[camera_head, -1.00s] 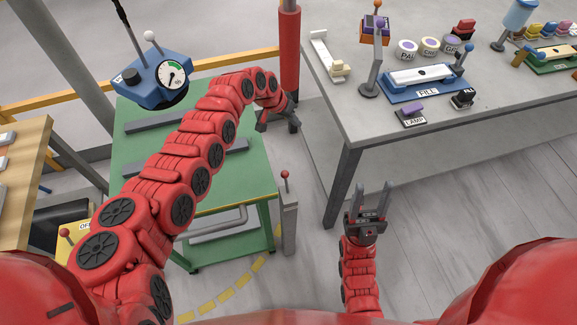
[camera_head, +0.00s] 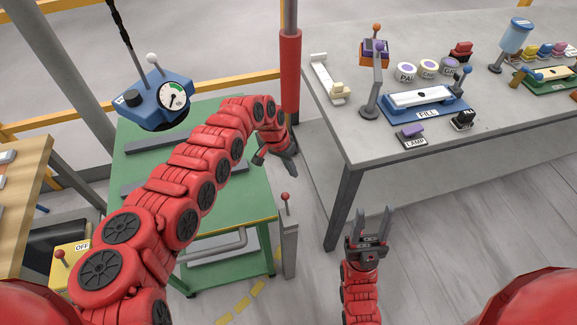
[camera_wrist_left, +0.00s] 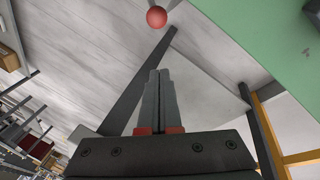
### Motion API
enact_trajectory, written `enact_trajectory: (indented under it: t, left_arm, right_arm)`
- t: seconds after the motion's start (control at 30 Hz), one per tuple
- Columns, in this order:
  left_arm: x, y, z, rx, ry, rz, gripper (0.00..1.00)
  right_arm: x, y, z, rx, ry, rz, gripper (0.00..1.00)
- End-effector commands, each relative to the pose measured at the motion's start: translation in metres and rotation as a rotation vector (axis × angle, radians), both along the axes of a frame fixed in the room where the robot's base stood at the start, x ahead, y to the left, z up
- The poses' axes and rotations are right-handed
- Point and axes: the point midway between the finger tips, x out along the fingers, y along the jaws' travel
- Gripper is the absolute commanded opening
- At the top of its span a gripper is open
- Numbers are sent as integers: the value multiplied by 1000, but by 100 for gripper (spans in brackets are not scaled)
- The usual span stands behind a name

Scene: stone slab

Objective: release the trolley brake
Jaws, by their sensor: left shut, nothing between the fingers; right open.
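The green trolley (camera_head: 205,232) stands left of the grey table. A grey post at its front right corner bears a short lever with a red knob (camera_head: 285,196), which I take for the brake; it stands roughly upright. My left gripper (camera_head: 289,172) is above and behind this knob, apart from it, fingers pointing down. In the left wrist view the gripper (camera_wrist_left: 159,73) is shut and empty, with the red knob (camera_wrist_left: 156,17) beyond its fingertips. My right gripper (camera_head: 372,219) is open and empty, in front of the grey table.
A blue box with a dial (camera_head: 163,101) hangs over the trolley's back left. The grey table (camera_head: 480,120) carries the FILL fixture (camera_head: 428,105) and several small items. A red column (camera_head: 290,70) stands behind the left gripper. Floor right of the lever is clear.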

Motion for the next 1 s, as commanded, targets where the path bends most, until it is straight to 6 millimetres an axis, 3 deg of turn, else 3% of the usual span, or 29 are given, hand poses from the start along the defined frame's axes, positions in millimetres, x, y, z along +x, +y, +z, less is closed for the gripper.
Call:
enact_trajectory:
  t: [0.1,0.37,0.4,0.67,1.0]
  left_arm:
    - [-1,-8,-23,0,-2,-1,0]
    - [-4,-18,-62,1,0,-1,0]
    - [-5,-13,-53,2,-2,3,0]
    - [-18,-2,-45,-3,-3,6,0]
    - [-30,7,-47,-2,-6,0,0]
  right_arm:
    - [0,0,-3,0,0,0,50]
    - [0,0,-14,0,0,0,50]
    - [0,0,-3,0,0,0,50]
    - [0,0,23,0,0,0,50]
    - [0,0,31,0,0,0,50]
